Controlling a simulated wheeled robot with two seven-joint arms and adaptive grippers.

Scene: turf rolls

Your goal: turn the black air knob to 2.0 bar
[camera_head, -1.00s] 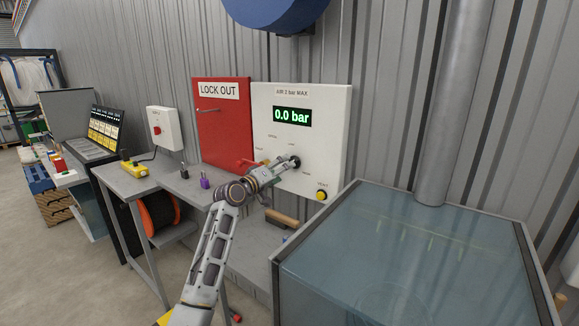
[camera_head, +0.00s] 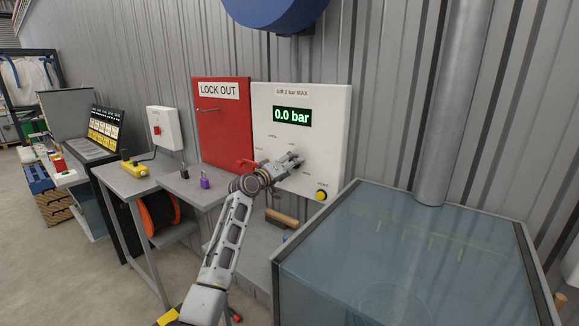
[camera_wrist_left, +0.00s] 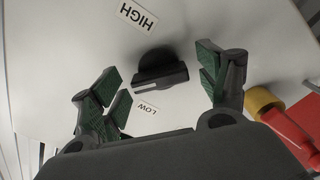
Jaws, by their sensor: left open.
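The black air knob (camera_wrist_left: 160,68) shows in the left wrist view on the white panel (camera_head: 330,130). It has a raised grip bar and lies between the HIGH label (camera_wrist_left: 137,15) and the LOW label (camera_wrist_left: 147,108). My left gripper (camera_wrist_left: 163,84) is open, its green-padded fingers spread on both sides of the knob. I see no clear contact. In the head view my left gripper (camera_head: 296,159) is in front of the panel and mostly hides the knob. The display (camera_head: 292,116) reads 0.0 bar. My right gripper is not in view.
A red handle (camera_head: 250,165) sticks out left of my gripper; red and yellow parts are near the right finger in the wrist view. A yellow button (camera_head: 321,196) is low on the panel. A red LOCK OUT cabinet (camera_head: 222,130) and a glass-topped tank (camera_head: 400,250) flank the area.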

